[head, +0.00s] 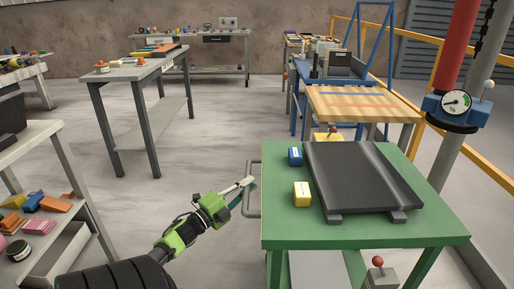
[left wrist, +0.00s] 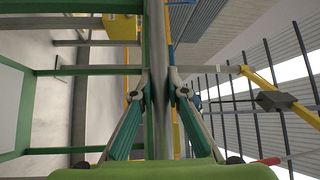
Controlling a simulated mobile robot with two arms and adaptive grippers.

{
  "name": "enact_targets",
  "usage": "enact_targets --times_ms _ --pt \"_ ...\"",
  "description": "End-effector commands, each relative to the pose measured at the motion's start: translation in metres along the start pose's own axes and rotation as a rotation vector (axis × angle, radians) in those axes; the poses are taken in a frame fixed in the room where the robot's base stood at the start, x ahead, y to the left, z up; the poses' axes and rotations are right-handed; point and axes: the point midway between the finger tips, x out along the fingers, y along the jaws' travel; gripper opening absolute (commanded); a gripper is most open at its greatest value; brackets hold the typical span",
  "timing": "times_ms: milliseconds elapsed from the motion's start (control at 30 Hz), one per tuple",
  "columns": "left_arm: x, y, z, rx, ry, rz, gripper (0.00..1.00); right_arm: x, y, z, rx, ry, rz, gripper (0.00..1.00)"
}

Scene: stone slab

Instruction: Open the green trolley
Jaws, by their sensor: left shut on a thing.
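The green trolley (head: 350,233) stands at the right of the head view, with a green top and green legs. A grey bar handle (head: 247,205) sticks out from its left side. My left gripper (head: 249,184) reaches the handle from the left and is shut on it. In the left wrist view the two green-and-grey fingers close from both sides on the upright grey handle bar (left wrist: 158,112). The trolley's green frame shows at the left of that view. My right gripper is not in view.
On the trolley lie a dark slab (head: 360,175), a blue block (head: 295,156) and a yellow block (head: 302,193). A shelf (head: 78,215) with coloured items stands at the left. A grey table (head: 135,73) stands further back. The floor left of the trolley is free.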

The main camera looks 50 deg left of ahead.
Motion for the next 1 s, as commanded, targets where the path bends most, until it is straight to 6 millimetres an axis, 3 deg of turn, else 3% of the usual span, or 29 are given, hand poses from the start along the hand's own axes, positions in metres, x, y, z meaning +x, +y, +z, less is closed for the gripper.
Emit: enact_targets --times_ms 433,467,500,533,867,1000 --pt "-0.003 0.001 0.002 0.0 0.001 0.003 0.0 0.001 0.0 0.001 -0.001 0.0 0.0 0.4" --pt "-0.003 0.001 0.002 0.0 0.001 0.003 0.19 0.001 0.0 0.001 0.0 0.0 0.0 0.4" --pt "-0.003 0.001 0.002 0.0 0.001 0.002 0.3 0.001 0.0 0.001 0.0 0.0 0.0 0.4" --pt "-0.003 0.001 0.002 0.0 0.001 0.002 0.32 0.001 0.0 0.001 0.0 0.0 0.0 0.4" --pt "-0.003 0.0 0.002 0.0 0.001 0.001 0.32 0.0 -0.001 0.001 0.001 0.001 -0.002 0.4" --pt "-0.016 0.001 0.002 -0.001 0.0 0.002 0.32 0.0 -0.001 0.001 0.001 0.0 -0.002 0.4"
